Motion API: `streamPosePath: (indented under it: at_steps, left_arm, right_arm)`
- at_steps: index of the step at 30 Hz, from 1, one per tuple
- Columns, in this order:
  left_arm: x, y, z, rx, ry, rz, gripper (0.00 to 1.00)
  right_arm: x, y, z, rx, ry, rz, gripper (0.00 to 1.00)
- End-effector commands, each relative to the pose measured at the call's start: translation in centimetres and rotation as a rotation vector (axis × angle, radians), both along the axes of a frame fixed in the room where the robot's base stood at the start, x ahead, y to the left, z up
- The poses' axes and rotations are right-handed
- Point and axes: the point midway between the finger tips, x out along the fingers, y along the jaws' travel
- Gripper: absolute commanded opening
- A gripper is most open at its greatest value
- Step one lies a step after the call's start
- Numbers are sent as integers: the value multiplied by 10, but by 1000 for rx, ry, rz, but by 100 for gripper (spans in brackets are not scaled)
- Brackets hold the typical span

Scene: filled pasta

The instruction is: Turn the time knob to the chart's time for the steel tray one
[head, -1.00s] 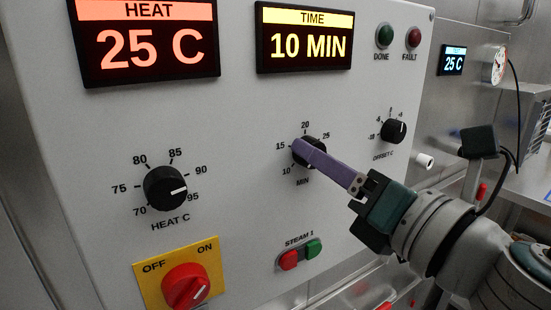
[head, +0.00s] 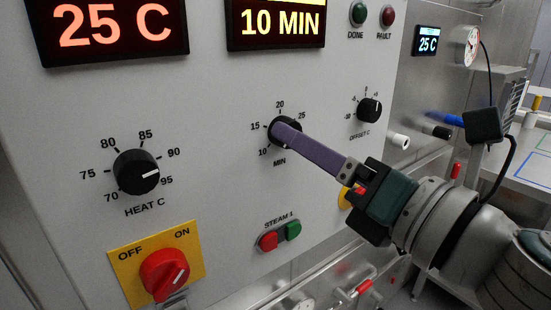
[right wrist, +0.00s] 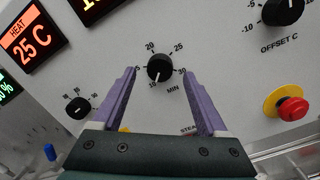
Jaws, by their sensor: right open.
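The time knob (head: 276,138) is a round black knob marked MIN on the pale panel, partly hidden behind my right finger in the head view. In the right wrist view the time knob (right wrist: 160,68) shows whole, its white mark pointing down near 10. The time display (head: 276,24) reads 10 MIN. My right gripper (head: 284,127) is open, with purple fingers pointing at the panel. In the right wrist view its fingertips (right wrist: 158,72) stand on either side of the knob, with gaps visible. No chart or steel tray is recognisable. My left gripper is out of view.
The heat knob (head: 137,172) is left of the time knob, the offset knob (head: 369,110) upper right. Below are red and green steam buttons (head: 280,236) and a red on/off switch (head: 164,274). A red emergency button (right wrist: 291,110) is right in the wrist view.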

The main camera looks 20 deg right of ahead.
Motion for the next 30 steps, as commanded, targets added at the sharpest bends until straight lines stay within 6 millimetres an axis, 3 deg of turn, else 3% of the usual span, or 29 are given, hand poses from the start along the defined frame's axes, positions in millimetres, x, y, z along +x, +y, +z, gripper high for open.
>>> streamPosePath:
  at_steps: [6,12,30]
  left_arm:
    - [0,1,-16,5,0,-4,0]
    - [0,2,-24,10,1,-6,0]
    - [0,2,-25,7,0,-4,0]
  right_arm:
    - [-39,-15,-9,-1,3,-1,76]
    - [-62,-23,-9,0,1,-1,76]
    - [-69,-26,-6,8,2,-6,76]
